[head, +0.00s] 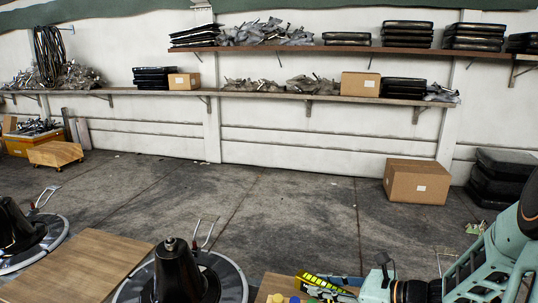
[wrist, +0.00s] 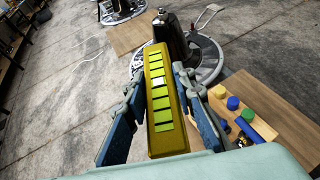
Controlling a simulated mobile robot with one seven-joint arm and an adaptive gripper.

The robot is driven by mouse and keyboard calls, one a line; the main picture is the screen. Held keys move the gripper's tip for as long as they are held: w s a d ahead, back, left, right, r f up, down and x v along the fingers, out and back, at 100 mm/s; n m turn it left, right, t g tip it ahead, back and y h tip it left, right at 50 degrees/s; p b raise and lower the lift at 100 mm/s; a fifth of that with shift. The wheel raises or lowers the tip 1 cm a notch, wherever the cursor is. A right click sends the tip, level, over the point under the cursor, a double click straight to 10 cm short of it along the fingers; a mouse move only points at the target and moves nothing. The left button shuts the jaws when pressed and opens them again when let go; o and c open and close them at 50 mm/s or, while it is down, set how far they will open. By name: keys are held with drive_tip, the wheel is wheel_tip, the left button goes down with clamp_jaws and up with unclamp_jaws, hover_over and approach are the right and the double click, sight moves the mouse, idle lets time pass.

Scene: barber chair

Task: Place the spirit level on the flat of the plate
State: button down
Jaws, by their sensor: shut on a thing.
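The spirit level (wrist: 161,100) is a long yellow bar with a row of bright green windows. It is between the two blue-grey fingers of my gripper (wrist: 160,84), which is shut on it, in the wrist view. In the head view the level (head: 322,284) shows at the bottom edge, in my gripper (head: 347,289) at the lower right. A round grey plate (head: 232,283) with a black cone-shaped post on it stands to the left of the level. In the wrist view the plate (wrist: 212,63) lies beyond the level's far end, partly hidden by the post.
A wooden board (wrist: 266,112) with blue, green and yellow pieces is right of my gripper. Another wooden board (head: 85,264) lies between two round bases. A cardboard box (head: 417,182) stands near the back wall. The middle floor is mostly clear.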

sight(323, 284)
wheel_tip(323, 284, up, 7)
drive_tip(key=p, duration=0.8)
drive_tip(key=shift+s, duration=0.1)
drive_tip(key=f, duration=0.2)
drive_tip(key=s+f, duration=0.1)
drive_tip(key=f, duration=0.2)
drive_tip(key=shift+s+f, duration=0.2)
drive_tip(key=shift+f, duration=0.15)
drive_tip(key=shift+s, duration=0.2)
